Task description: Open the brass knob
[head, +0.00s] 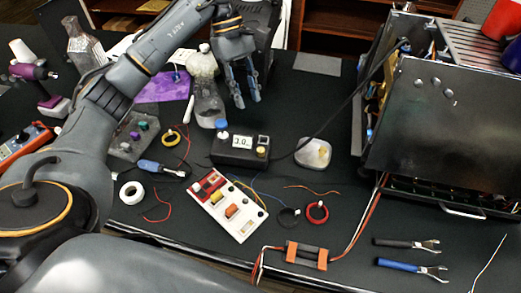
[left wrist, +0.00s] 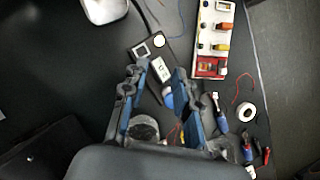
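A small black power box (head: 232,155) with a lit display reading about 3.0 stands near the middle of the table. A yellowish brass knob (head: 261,151) sits at its right end, below a square switch, and a blue knob (head: 222,124) is at its left. My left gripper (head: 247,100) is above and behind the box, fingers pointing down, apart and empty. In the left wrist view the open fingers (left wrist: 160,70) frame the box's display. The brass knob shows there as a pale disc (left wrist: 158,41) beyond the fingertips, apart from them. My right gripper is not in view.
A white board with coloured blocks (head: 230,208) lies in front of the box. A shallow dish (head: 314,154) is at its right. Pliers and wires lie in front.

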